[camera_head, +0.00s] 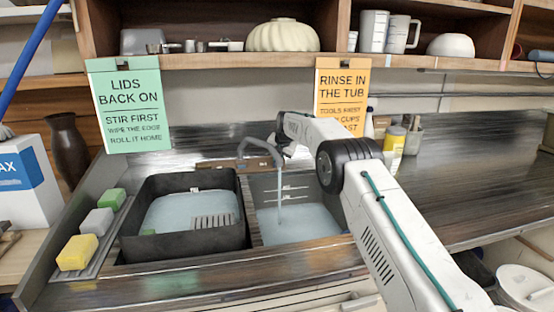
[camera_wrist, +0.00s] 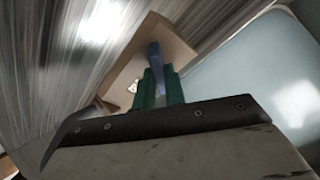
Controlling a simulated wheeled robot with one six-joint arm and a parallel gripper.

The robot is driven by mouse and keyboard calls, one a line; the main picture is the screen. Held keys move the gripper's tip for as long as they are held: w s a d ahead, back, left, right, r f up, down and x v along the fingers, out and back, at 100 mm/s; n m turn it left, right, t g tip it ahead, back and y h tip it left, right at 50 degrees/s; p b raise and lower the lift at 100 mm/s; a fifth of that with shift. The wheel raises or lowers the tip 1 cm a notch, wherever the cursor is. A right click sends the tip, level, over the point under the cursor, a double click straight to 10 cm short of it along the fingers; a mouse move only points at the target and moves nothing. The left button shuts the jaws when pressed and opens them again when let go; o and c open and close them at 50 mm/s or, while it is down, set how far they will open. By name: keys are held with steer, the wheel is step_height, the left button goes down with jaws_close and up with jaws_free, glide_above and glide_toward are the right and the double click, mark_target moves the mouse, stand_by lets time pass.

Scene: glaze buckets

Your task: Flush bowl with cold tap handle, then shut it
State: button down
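The grey tap (camera_head: 262,144) arches over the right-hand sink bowl (camera_head: 300,226), and a thin stream of water (camera_head: 280,195) falls into it. Pale blue water lies in the bowl. In the wrist view, the blue cold tap handle (camera_wrist: 155,58) rises from a tan block. The green fingers of my gripper (camera_wrist: 160,88) are close together on either side of the handle, apparently shut on it. The water-filled bowl also shows in the wrist view (camera_wrist: 245,75). In the head view, my arm hides the handle and my fingertips.
A black tub (camera_head: 184,246) with pale liquid stands left of the bowl. Yellow, grey and green sponges (camera_head: 97,222) lie along the left ledge. A mint sign (camera_head: 128,105) and an orange sign (camera_head: 341,95) hang from the shelf. The counter at right (camera_head: 470,140) is mostly clear.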

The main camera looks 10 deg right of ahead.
steer(key=n, duration=0.4)
steer(key=shift+h, duration=0.3)
steer(key=c, duration=1.5)
jaws_free()
steer(key=shift+o, duration=0.2)
steer(key=v, duration=0.7)
steer(key=shift+s+r, duration=0.15)
steer(key=shift+r, duration=0.2)
